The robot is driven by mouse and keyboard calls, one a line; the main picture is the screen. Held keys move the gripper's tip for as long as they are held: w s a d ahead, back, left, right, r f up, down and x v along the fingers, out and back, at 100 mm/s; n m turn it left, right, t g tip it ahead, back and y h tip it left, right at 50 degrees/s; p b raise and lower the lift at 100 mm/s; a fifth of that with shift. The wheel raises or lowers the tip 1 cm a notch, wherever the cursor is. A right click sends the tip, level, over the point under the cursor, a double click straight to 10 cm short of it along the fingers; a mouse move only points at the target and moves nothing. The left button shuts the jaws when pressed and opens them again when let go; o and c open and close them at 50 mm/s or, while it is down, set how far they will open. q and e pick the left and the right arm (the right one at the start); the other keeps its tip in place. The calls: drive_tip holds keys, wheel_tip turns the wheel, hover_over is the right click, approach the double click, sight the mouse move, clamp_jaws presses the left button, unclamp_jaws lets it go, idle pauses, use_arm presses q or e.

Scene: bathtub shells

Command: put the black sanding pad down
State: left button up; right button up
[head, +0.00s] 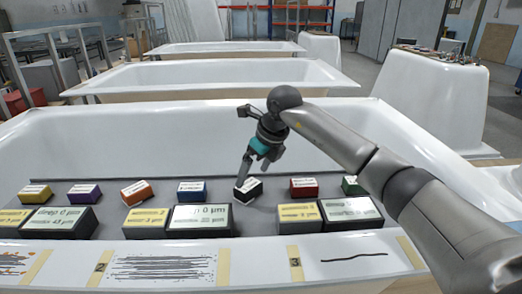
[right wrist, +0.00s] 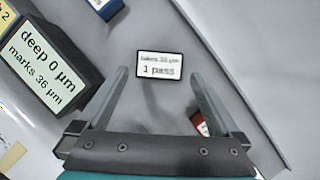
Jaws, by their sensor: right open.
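The black sanding pad (head: 249,195) rests on the grey shelf along the near side of the front tub, its white label facing up. In the right wrist view the pad (right wrist: 160,66), labelled "1 pass", lies beyond the fingertips, in line with the gap between them. My right gripper (head: 243,181) points down at the pad. In the right wrist view its two fingers (right wrist: 158,78) are spread wide, with clear space on both sides of the pad. In the head view a finger partly overlaps the pad. My left gripper is in neither view.
Yellow (head: 34,193), purple (head: 84,193), orange (head: 136,192), blue (head: 191,191), red (head: 304,188) and green (head: 352,186) pads stand in the same row. Larger labelled blocks, including a "0 µm" one (head: 200,219), stand nearer. The front rim carries marked strips (head: 163,267).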

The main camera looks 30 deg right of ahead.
use_arm(q)
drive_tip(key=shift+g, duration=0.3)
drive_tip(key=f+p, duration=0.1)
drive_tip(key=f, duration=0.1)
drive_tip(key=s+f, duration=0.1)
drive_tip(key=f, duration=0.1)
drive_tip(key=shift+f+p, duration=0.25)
drive_tip(key=shift+p, duration=0.15)
use_arm(e)
drive_tip(key=v, duration=0.6)
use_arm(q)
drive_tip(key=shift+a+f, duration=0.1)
use_arm(e)
drive_tip(key=shift+r, duration=0.2)
